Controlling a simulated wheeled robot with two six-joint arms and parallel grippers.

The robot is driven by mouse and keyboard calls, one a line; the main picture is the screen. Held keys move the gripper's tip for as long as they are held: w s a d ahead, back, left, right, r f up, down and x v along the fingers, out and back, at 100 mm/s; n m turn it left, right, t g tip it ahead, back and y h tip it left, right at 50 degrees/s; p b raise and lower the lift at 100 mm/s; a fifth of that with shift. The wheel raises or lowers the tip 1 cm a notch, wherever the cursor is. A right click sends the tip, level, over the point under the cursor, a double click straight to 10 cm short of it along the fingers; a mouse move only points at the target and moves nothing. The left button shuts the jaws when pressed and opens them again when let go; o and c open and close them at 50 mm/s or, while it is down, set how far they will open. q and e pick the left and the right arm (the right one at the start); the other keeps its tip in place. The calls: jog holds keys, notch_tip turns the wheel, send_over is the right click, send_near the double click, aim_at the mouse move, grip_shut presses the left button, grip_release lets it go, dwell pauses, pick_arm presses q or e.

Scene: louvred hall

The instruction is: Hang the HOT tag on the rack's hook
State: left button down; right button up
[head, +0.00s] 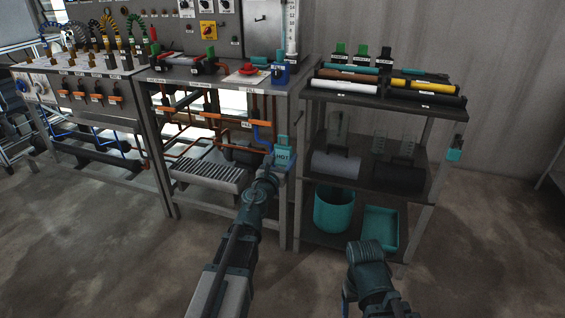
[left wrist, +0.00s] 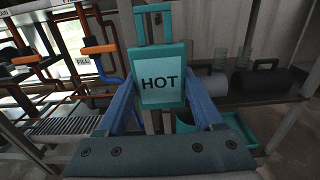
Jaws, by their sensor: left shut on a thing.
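The HOT tag (head: 284,157) is a teal plate with a pale face and a loop handle on top. It also shows upright, face toward the camera, in the left wrist view (left wrist: 162,62). My left gripper (head: 274,168) is shut on its lower part, with a blue finger on each side. The tag is in front of the gap between the pipe bench and the rack. The rack (head: 374,102) is a dark shelf unit to the right. A small teal piece (head: 454,155) hangs at its right side; the hook itself is too small to make out. My right arm is low in front; its fingertips are unclear.
The pipe bench (head: 222,78) with valves and orange-handled pipes stands left of the tag. The rack carries rolls on top, dark cylinders on the middle shelf, and a teal bucket (head: 334,211) and teal tray (head: 381,230) below. The floor right of the rack is clear.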

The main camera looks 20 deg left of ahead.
pick_arm(q)
jog(key=w, duration=0.8)
jog(key=shift+d, duration=0.15)
jog(key=shift+w, duration=0.25)
dwell(0.8)
jog(key=shift+w+d, duration=0.1)
jog(key=shift+w, duration=3.75)
jog(key=shift+f, duration=0.15)
jog(key=shift+f+b, duration=0.4)
jog(key=shift+b, duration=0.1)
jog(key=shift+f, duration=0.15)
grip_release()
